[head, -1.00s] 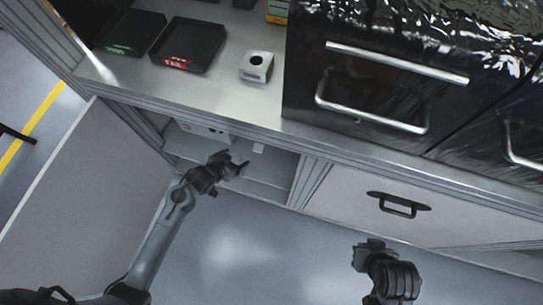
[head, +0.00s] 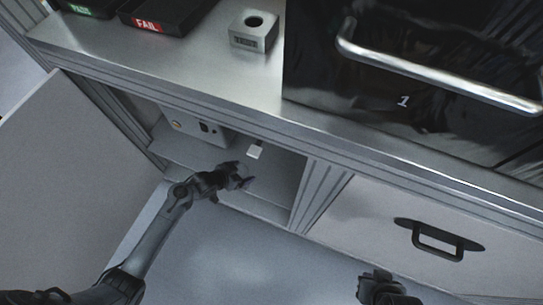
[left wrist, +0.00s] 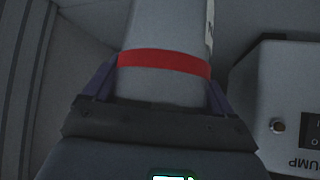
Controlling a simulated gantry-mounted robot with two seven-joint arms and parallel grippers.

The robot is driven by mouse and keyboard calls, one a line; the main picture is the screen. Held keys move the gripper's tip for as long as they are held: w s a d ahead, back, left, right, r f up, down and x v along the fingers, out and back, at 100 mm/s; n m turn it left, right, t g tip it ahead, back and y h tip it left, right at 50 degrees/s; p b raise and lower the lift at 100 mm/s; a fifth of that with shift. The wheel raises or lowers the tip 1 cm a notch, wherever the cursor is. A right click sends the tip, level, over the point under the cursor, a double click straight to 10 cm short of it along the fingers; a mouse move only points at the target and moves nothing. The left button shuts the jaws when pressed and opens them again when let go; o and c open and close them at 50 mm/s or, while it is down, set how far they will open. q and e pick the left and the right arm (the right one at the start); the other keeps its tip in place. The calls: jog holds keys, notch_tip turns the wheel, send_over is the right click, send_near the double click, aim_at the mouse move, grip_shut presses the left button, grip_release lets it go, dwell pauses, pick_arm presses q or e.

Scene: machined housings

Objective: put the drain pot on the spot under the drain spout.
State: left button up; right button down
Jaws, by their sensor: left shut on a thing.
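My left gripper (head: 236,174) reaches into the open cabinet under the counter. In the left wrist view my left gripper (left wrist: 160,95) is shut on a grey round pot (left wrist: 165,82) with a red band, seemingly the drain pot. The pot stands between the two jaws; its base is hidden by the gripper. In the head view the pot is small and dim between the fingers. A small white piece (head: 255,151) shows just right of and above the gripper; I cannot tell whether it is the spout. The spot is not clearly visible. My right gripper (head: 376,283) is low, outside the cabinet; its jaws are unclear.
A pale box (head: 194,126) marked PUMP in the left wrist view (left wrist: 282,95) stands inside the cabinet, left of my gripper. The open cabinet door (head: 75,180) is at the left. A closed drawer (head: 350,215) is at the right. The counter edge (head: 180,88) overhangs the opening.

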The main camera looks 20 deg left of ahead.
pick_arm(q)
jog(key=w+d+f+b, duration=0.1)
jog(key=w+d+b, duration=0.1)
jog(key=w, duration=0.3)
jog(key=w+d+f+b, duration=0.1)
jog(key=w+d+b, duration=0.1)
jog(key=w+b, duration=0.2)
jog(key=w+d+f+b, duration=0.1)
jog(key=w+d+b, duration=0.1)
jog(key=w, duration=0.3)
jog(key=shift+w+d+f+b, duration=0.3)
jog(key=shift+w+d+b, duration=0.1)
jog(key=shift+b, duration=0.5)
jog(key=shift+r, duration=0.1)
jog(key=o, duration=0.9)
jog(key=shift+f, duration=0.2)
